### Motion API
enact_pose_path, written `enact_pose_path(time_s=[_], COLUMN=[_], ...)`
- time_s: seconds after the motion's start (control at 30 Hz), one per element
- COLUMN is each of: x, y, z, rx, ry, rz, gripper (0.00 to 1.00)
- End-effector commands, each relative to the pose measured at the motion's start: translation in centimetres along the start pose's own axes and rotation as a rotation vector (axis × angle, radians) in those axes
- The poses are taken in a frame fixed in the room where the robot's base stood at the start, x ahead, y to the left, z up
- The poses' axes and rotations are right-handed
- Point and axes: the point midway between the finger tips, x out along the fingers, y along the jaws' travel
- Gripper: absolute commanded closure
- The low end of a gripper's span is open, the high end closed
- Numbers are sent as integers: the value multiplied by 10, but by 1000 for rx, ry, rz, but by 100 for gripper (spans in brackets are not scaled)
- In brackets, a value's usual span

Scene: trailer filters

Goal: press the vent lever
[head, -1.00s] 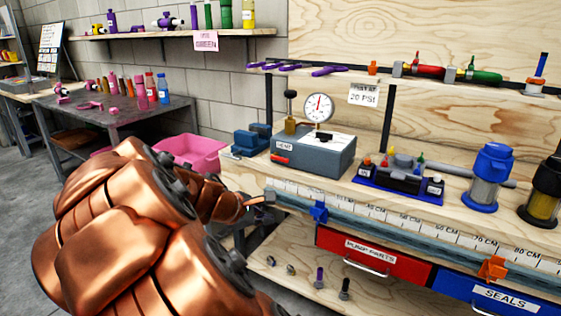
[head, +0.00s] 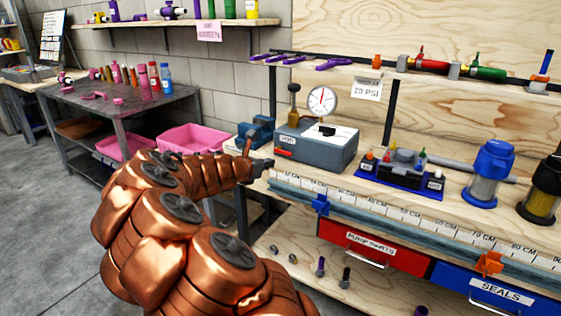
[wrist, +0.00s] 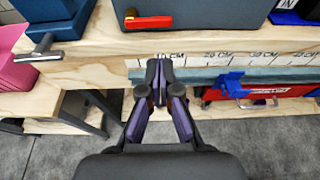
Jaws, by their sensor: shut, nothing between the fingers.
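The vent lever (head: 284,153) is a small red bar low on the front of a grey box (head: 330,153) with a gauge. In the wrist view the red lever (wrist: 148,22) shows on the box front, near the top of the picture. My gripper (head: 264,167) is at the bench's front edge, to the left of and a little below the lever. In the wrist view my gripper (wrist: 160,66) is shut and empty, its fingertips together over the ruler strip below the lever in the picture. A gap shows between fingertips and lever.
A blue vise (head: 256,131) stands left of the grey box, its handle (wrist: 42,46) jutting toward the bench edge. A blue clamp (head: 320,204) sits on the ruler rail at right. A blue tray (head: 395,183) with small parts lies right of the box.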

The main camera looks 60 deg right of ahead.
Motion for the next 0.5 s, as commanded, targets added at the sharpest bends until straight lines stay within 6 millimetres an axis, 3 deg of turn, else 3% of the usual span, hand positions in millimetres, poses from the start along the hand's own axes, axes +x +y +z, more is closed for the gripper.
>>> enact_pose_path(time_s=[0.5], x=[52], y=[-2], z=[-2], rx=[2], ry=[1], rz=[-4], gripper=[100])
